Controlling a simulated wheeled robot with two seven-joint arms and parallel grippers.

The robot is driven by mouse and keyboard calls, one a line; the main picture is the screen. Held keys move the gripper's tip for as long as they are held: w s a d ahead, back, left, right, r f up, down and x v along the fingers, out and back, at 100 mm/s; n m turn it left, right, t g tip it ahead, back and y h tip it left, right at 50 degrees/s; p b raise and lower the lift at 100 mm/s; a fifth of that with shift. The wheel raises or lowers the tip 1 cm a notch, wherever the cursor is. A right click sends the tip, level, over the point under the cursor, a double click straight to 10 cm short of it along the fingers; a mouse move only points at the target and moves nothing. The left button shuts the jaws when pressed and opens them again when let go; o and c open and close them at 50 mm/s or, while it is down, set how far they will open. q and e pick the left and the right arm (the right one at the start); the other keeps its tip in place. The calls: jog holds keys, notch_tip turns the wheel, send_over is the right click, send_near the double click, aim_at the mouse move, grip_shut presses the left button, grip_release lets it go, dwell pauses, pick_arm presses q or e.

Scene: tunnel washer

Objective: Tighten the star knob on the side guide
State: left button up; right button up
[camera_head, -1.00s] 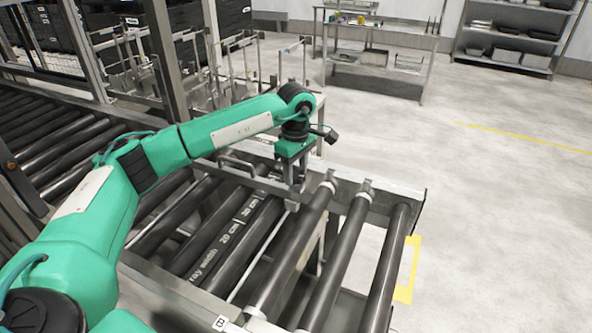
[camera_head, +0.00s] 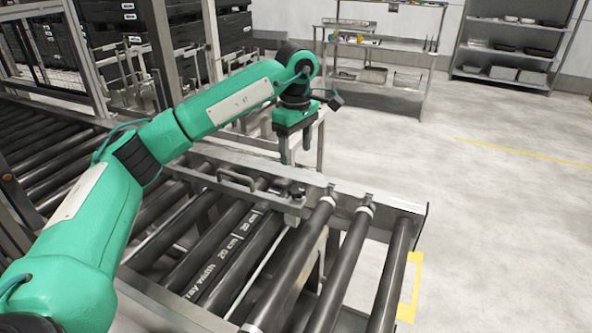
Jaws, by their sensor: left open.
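A small dark knob (camera_head: 297,189), which looks like the star knob, sits on a metal bracket (camera_head: 288,205) at the far side rail of the roller conveyor. Its lobes are too small to make out. My left gripper (camera_head: 297,158) hangs above and behind the knob in the picture, fingers pointing down. It is open, with nothing between the fingers, and apart from the knob. Which bar is the side guide is hard to tell; a thin pale bar (camera_head: 262,258) runs from near the bracket along the rollers. My right gripper is not in view.
Black rollers (camera_head: 385,285) fill the conveyor; one carries tray-width markings. A bent metal handle (camera_head: 236,182) stands on the far rail, left of the knob. A workbench (camera_head: 375,95) and shelf (camera_head: 510,70) stand far back. The floor at right is clear.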

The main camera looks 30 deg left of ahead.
pick_arm(q)
notch_tip(320, 180, up, 3)
jog(key=shift+f, duration=0.1)
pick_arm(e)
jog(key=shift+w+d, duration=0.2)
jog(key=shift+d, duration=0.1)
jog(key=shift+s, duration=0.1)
